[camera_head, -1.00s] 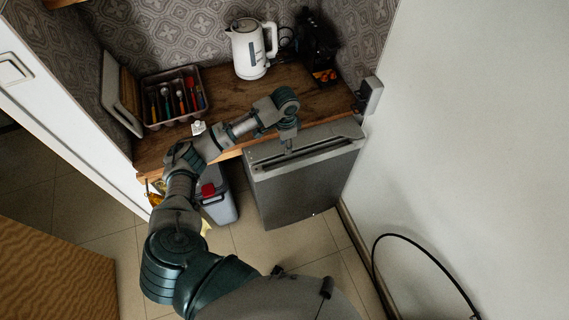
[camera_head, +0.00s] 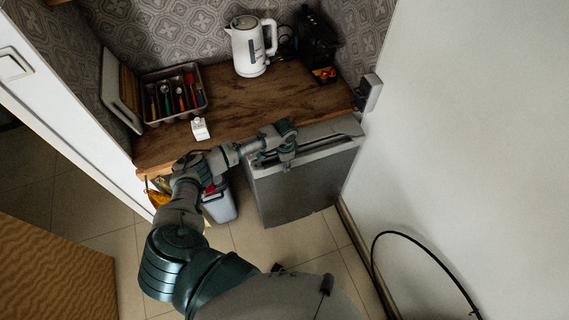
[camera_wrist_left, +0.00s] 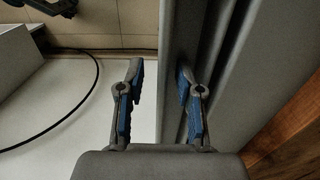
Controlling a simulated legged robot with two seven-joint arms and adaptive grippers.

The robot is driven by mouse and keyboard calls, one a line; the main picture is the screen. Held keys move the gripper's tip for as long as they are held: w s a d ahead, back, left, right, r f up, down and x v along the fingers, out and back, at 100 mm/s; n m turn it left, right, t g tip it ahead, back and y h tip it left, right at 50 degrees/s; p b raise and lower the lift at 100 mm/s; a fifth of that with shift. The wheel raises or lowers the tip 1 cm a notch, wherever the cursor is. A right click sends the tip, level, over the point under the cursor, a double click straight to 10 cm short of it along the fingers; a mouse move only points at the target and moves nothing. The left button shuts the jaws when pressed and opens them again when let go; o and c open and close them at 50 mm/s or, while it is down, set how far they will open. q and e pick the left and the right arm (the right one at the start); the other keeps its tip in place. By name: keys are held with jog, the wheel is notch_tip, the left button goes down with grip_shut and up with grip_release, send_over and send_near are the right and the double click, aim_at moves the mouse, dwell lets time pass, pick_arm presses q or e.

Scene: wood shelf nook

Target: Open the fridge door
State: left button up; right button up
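The grey fridge (camera_head: 300,192) stands under the wooden counter, beside the white wall. Its front looks closed, and a slotted ledge runs along its top. My left gripper (camera_head: 286,164) points down at this top edge, near the middle of the ledge. In the left wrist view the left gripper (camera_wrist_left: 160,92) has its two blue-padded fingers apart. The grey door edge (camera_wrist_left: 175,40) runs between and beneath them, with the right finger over the door's top and the left finger on the outer side. Contact cannot be told. My right gripper is not in view.
The wooden counter (camera_head: 235,100) holds a cutlery tray (camera_head: 147,90), a white kettle (camera_head: 250,50), a dark coffee machine (camera_head: 316,40) and a small white item (camera_head: 200,128). A grey bin (camera_head: 220,205) stands left of the fridge. Tiled floor (camera_head: 290,240) in front is free.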

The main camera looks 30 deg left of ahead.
pick_arm(q)
jog(key=shift+f, duration=0.3)
jog(key=shift+a, duration=0.15)
jog(key=shift+a, duration=0.2)
grip_shut()
jog(key=shift+d, duration=0.2)
